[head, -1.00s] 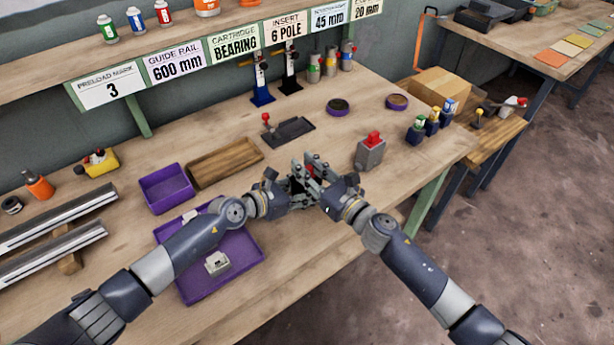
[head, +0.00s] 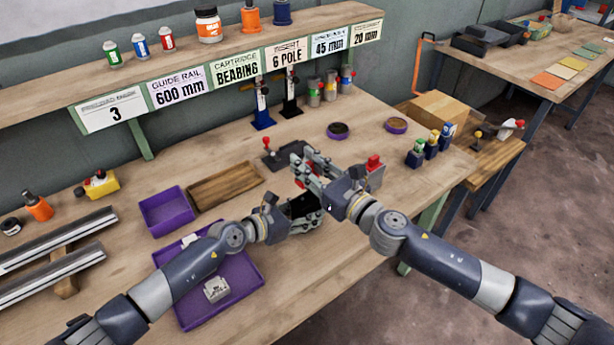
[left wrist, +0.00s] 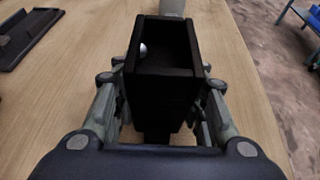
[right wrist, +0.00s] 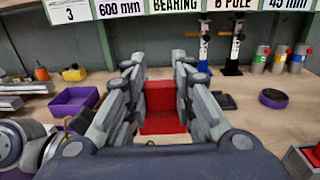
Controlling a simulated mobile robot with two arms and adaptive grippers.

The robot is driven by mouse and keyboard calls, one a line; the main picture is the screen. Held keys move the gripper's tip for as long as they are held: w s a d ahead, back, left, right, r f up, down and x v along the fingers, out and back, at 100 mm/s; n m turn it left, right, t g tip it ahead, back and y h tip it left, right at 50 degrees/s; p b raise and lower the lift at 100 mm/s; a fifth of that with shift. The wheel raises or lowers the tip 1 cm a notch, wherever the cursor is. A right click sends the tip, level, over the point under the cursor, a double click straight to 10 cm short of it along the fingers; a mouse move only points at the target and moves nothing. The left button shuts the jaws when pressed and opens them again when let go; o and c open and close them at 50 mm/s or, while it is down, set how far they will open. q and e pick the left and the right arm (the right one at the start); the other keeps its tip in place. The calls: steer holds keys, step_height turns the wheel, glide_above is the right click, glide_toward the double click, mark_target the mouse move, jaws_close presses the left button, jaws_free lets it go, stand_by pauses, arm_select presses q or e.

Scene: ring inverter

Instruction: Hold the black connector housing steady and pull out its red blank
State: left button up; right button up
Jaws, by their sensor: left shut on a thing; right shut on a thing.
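The black connector housing (left wrist: 163,88) is an open-topped box between the fingers of my left gripper (head: 308,215). Its cavity looks empty of red in the left wrist view, with a small shiny round spot inside. In the head view the housing (head: 302,204) is partly covered by the grippers. My right gripper (head: 305,165) is shut on the red blank (right wrist: 161,107), a red block between its fingers in the right wrist view. The right gripper is above and beyond the left one, and the blank is apart from the housing.
A purple tray (head: 250,262) lies under my left arm. A purple bin (head: 165,212), a wooden tray (head: 228,187) and a dark fixture with a red knob (head: 283,155) are farther back.

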stand_by(0.4)
arm_select(q)
steer(key=o, duration=1.3)
steer(key=shift+o, duration=0.2)
steer(key=v, duration=1.1)
steer(key=shift+a+r, duration=0.1)
steer(key=shift+a, duration=0.1)
steer(key=shift+s+a+r, duration=0.1)
steer(key=shift+s+a, duration=0.05)
steer(key=shift+s, duration=0.1)
